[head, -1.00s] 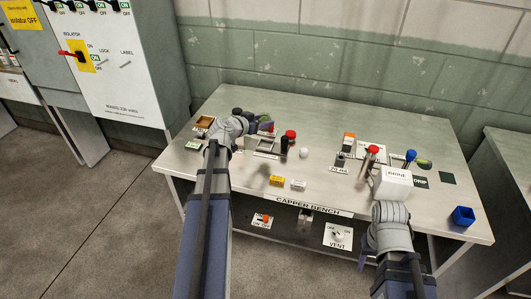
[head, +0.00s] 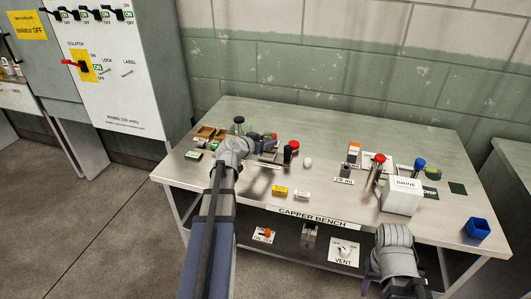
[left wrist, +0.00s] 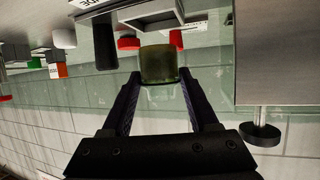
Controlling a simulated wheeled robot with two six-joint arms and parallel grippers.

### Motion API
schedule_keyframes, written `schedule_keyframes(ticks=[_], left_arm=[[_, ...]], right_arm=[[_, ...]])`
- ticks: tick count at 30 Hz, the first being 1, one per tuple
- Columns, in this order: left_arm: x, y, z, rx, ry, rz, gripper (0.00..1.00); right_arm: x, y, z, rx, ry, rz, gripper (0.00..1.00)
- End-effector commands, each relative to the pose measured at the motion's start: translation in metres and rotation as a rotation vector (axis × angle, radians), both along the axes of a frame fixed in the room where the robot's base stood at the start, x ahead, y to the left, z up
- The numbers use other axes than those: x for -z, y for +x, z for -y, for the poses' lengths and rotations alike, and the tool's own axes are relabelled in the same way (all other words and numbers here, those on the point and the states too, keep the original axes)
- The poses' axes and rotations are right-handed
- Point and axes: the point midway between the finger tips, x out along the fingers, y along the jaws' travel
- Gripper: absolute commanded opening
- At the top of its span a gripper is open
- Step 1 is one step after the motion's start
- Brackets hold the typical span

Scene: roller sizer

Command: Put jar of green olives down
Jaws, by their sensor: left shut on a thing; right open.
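My left gripper (head: 262,146) is over the back left part of the capper bench. In the left wrist view its two fingers (left wrist: 160,92) are shut on the sides of the jar of green olives (left wrist: 160,66), a murky green jar. In the head view the jar is mostly hidden by the gripper, and I cannot tell whether it touches the bench. My right arm is low at the front edge of the bench; its gripper (head: 371,284) is empty, with its fingers mostly hidden.
The capper bench (head: 330,185) has a red-topped dark post (head: 291,151), wooden trays (head: 207,132) and a dark bottle (head: 238,126) near the left gripper. A white block (head: 402,196) and blue bin (head: 478,228) stand right. Bare bench top lies at the back centre.

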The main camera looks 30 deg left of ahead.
Motion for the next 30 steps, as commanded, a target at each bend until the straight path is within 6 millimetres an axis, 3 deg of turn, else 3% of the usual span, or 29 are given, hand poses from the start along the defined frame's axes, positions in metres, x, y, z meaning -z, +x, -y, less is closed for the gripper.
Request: schedule_keyframes(ticks=[10,23,24,30], left_arm=[[0.038,0.000,0.000,0.000,0.000,0.000,0.00],[0.041,0.000,0.000,0.000,0.000,0.000,0.00],[0.039,0.000,0.000,0.000,0.000,0.000,0.64],[0.039,0.000,0.000,0.000,0.000,0.000,0.86]], right_arm=[[0.038,0.000,0.000,0.000,0.000,0.000,0.50],[0.041,0.000,0.000,0.000,0.000,0.000,0.50],[0.039,0.000,0.000,0.000,0.000,0.000,0.50],[0.039,0.000,0.000,0.000,0.000,0.000,0.50]])
